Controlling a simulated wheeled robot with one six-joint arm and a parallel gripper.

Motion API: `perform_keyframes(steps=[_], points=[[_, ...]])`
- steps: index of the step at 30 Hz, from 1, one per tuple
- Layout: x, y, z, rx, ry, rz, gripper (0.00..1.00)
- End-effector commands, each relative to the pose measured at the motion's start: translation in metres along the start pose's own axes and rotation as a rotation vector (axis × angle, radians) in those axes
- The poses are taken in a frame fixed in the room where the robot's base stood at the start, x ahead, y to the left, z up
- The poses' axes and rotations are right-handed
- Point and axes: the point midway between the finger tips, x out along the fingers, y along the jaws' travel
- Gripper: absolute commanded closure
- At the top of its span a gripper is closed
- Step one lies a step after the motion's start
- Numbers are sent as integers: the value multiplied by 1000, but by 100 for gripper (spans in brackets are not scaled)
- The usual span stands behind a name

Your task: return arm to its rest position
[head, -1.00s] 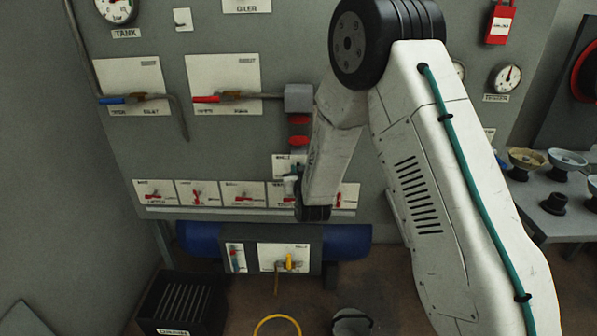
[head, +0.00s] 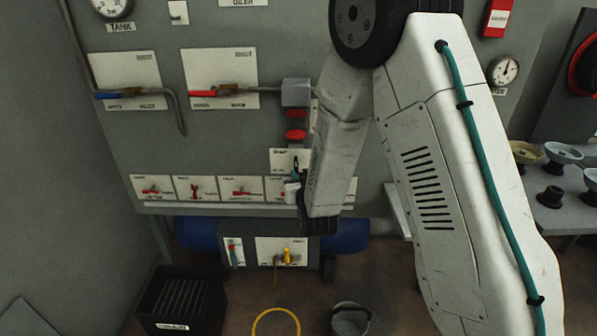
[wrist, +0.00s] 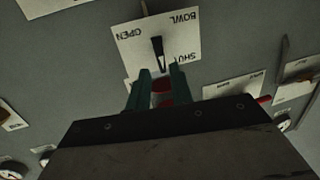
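My arm fills the right half of the head view. It bends at a dark joint at the top, and a pale link hangs down to the dark wrist in front of the panel. My gripper (wrist: 163,82) shows in the wrist view as two teal fingers with a gap between them. The gap holds nothing that I can make out; a red part (wrist: 163,84) shows through it. Beyond the fingertips is a plate (wrist: 187,35) marked BOWL, OPEN and SHUT with a black lever (wrist: 158,52). In the head view the fingers are small and hard to make out.
The grey panel (head: 230,135) carries a red-handled valve (head: 203,93), a blue-handled valve (head: 108,95) and a row of small red levers. Below are a blue tank (head: 197,232), a black crate (head: 182,299), a yellow ring (head: 276,312) and a bucket (head: 350,318). A table with bowls (head: 564,157) stands right.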

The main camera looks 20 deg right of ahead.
Motion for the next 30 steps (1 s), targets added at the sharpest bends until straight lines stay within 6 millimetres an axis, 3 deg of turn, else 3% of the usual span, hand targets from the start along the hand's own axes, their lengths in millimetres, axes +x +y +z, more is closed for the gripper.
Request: perform_keyframes(steps=[14, 17, 20, 21, 24, 27, 30], points=[[-2, 0, 1, 1, -4, 0, 78], [-3, -1, 13, 4, -62, -6, 78], [-8, -5, 44, 4, -212, -28, 78], [-14, -7, 62, 2, -299, -41, 78], [-37, -12, 88, 1, -512, -77, 78], [-65, -14, 93, -1, -703, -110, 78], [-99, -12, 85, -7, -877, -138, 78]])
